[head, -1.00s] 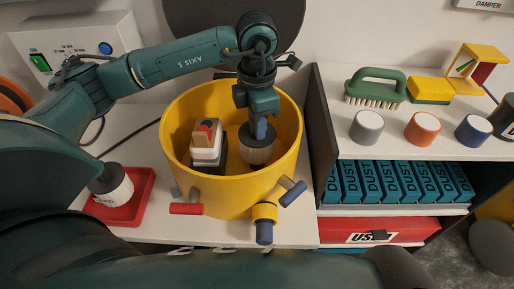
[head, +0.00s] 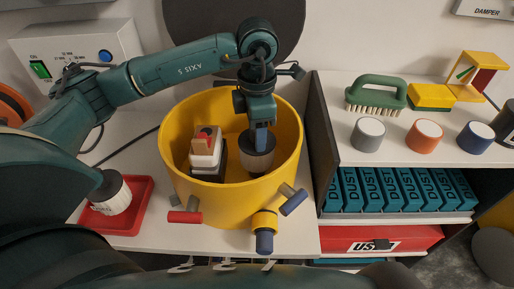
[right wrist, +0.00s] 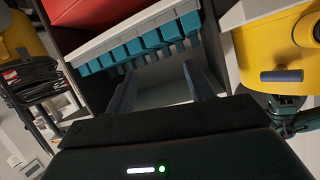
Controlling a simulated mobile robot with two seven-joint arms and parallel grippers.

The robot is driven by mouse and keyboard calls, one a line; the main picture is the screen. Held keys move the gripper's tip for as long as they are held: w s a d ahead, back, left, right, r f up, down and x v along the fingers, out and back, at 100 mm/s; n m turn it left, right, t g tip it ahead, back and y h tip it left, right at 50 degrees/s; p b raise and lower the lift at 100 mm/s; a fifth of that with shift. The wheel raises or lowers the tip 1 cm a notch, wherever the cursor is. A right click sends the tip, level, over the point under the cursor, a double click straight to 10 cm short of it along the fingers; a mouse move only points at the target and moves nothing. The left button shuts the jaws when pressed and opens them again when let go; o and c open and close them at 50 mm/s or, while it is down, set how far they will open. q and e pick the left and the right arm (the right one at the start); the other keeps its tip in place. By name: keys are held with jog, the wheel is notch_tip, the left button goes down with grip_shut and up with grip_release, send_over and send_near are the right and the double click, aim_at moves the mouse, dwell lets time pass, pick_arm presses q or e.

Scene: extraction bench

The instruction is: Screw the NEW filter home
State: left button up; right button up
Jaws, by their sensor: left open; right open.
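Nothing visible marks which filter is the new one. My right gripper (right wrist: 160,88) is open and empty in the right wrist view, facing the shelf.
A white and dark block (head: 206,157) stands inside the drum beside the filter. Red, blue and yellow fittings stick out of the drum's front. A dark panel (head: 325,140) stands close on its right. The right shelf holds a green brush (head: 377,91) and three coloured cylinders.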

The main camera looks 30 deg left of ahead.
pick_arm(q)
jog(key=n, duration=0.7)
jog(key=shift+n+p, duration=0.3)
jog(key=shift+p, duration=0.1)
jog(key=n, duration=0.3)
jog(key=shift+r+p, duration=0.1)
jog(key=shift+p, duration=0.2)
jog(key=n, duration=0.3)
jog(key=shift+p, duration=0.35)
jog(key=n, duration=0.3)
jog(key=shift+p, duration=0.4)
jog(key=shift+n, duration=1)
jog(key=shift+n+p, duration=0.5)
jog(key=shift+n, duration=0.3)
jog(key=n+p, duration=0.1)
jog(key=n, duration=0.3)
jog(key=shift+r+n+p, duration=0.1)
jog(key=shift+n+p, duration=0.25)
jog(key=shift+n, duration=0.05)
jog(key=shift+f+n, duration=0.2)
jog(key=shift+n, duration=0.9)
pick_arm(e)
jog(key=shift+w+a+r+n+g, duration=0.2)
jog(key=shift+a+r+n+g, duration=0.1)
jog(key=shift+a+r+g, duration=0.25)
